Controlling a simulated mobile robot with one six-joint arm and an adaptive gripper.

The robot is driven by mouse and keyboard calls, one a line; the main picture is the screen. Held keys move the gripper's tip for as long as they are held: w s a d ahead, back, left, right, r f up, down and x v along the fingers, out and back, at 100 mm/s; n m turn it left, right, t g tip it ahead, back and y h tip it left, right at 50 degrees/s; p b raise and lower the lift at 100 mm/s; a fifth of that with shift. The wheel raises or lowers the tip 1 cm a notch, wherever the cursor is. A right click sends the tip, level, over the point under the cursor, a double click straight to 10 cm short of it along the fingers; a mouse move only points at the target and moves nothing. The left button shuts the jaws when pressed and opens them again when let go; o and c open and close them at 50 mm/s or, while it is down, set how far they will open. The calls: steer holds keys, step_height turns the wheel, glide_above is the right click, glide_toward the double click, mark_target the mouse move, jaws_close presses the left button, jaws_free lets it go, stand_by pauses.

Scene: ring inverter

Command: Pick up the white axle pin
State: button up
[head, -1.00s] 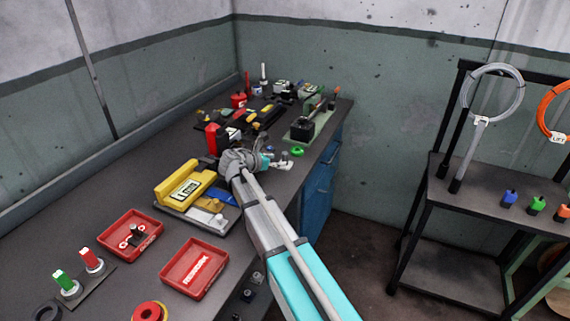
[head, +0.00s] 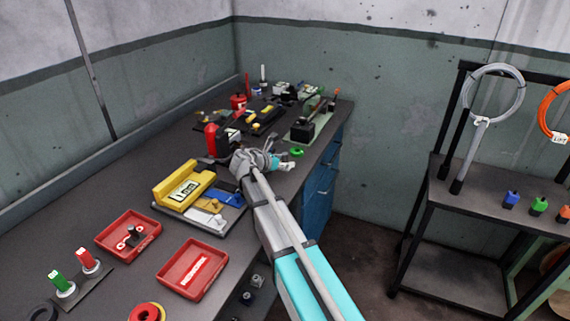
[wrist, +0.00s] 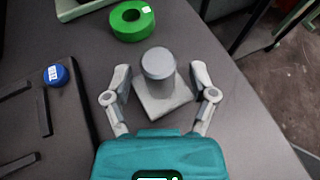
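The white axle pin (wrist: 159,66) looks pale grey in the wrist view. It is a short, thick cylinder upright on a square base plate (wrist: 165,103). My gripper (wrist: 160,73) is open, with one finger on each side of the pin and visible gaps between the fingers and the pin. In the head view my gripper (head: 274,163) is low over the bench near its right edge, and it partly hides the pin there.
A green ring (wrist: 132,20) lies just beyond the pin; a blue cap (wrist: 56,75) is to the left. In the head view, a yellow fixture (head: 183,185) and red trays (head: 192,268) stand nearer on the bench (head: 90,215). The bench edge is close on the right.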

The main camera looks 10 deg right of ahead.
jaws_close()
steer(key=shift+r, duration=0.1)
stand_by(0.4)
step_height(320, 180, up, 2)
steer(key=p, duration=0.2)
steer(key=shift+r+p, duration=0.25)
steer(key=shift+p, duration=0.1)
steer(key=s+a+r+p, duration=0.4)
steer(key=s+r+p, duration=0.6)
steer(key=s, duration=0.3)
steer(key=shift+s+a+r, duration=0.15)
steer(key=shift+a, duration=0.05)
